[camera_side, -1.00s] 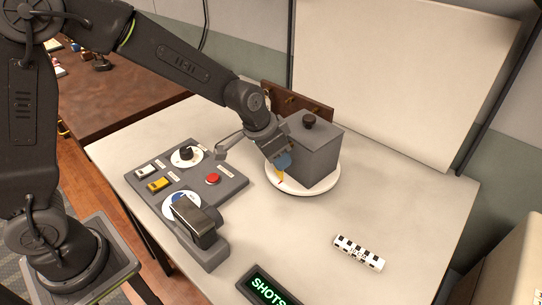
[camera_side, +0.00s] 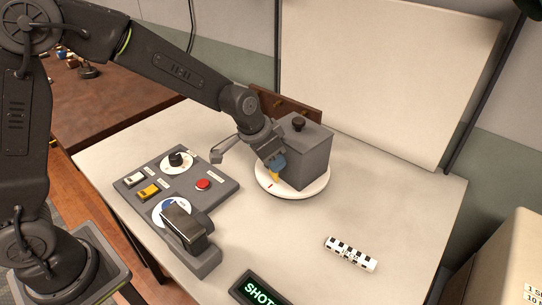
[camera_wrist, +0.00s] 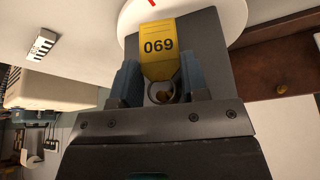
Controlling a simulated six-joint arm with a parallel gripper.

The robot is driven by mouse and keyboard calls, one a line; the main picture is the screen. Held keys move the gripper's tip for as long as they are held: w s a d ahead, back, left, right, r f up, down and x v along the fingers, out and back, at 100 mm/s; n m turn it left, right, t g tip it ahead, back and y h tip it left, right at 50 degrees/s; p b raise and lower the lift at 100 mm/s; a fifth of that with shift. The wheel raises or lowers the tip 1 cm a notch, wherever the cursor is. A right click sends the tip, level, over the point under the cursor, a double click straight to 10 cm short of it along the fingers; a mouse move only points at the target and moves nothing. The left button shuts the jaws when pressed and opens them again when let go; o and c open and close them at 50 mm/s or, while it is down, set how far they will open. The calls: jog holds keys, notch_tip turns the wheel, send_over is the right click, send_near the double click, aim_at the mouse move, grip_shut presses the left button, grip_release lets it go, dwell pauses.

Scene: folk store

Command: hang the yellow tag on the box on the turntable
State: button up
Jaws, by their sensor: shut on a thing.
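The yellow tag (camera_wrist: 158,48), marked 069, is between the two blue fingers of my gripper (camera_wrist: 160,78) in the wrist view, with a metal ring (camera_wrist: 162,92) at its lower end. A small brass-coloured piece shows inside the ring; I cannot tell whether the ring is around it. In the side view the tag (camera_side: 275,177) hangs below my gripper (camera_side: 276,164), close to the left face of the grey box (camera_side: 308,160). The box has a dark knob on top and stands on the white round turntable (camera_side: 306,192). The gripper partly hides that face.
Left of the turntable is a grey control panel (camera_side: 222,187) with a red button (camera_side: 203,184), switches and dials. A dark-topped device (camera_side: 186,225) and a lit sign (camera_side: 262,290) stand in front. A checkered bar (camera_side: 350,254) lies at right. A brown board (camera_side: 270,101) stands behind.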

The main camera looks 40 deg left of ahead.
jog(key=o, duration=1)
jog(key=v, duration=1.4)
jog(key=s+a+n, duration=0.1)
jog(key=s+a, duration=0.1)
jog(key=s, duration=0.4)
jog(key=s+a+n+y, duration=0.1)
jog(key=s+a, duration=0.1)
jog(key=s, duration=0.5)
jog(key=s+a+r+n+t, duration=0.1)
jog(key=s+a+n, duration=0.1)
jog(key=s, duration=0.4)
jog(key=shift+s+a+y, duration=0.25)
jog(key=shift+a+y, duration=0.05)
jog(key=shift+a, duration=0.25)
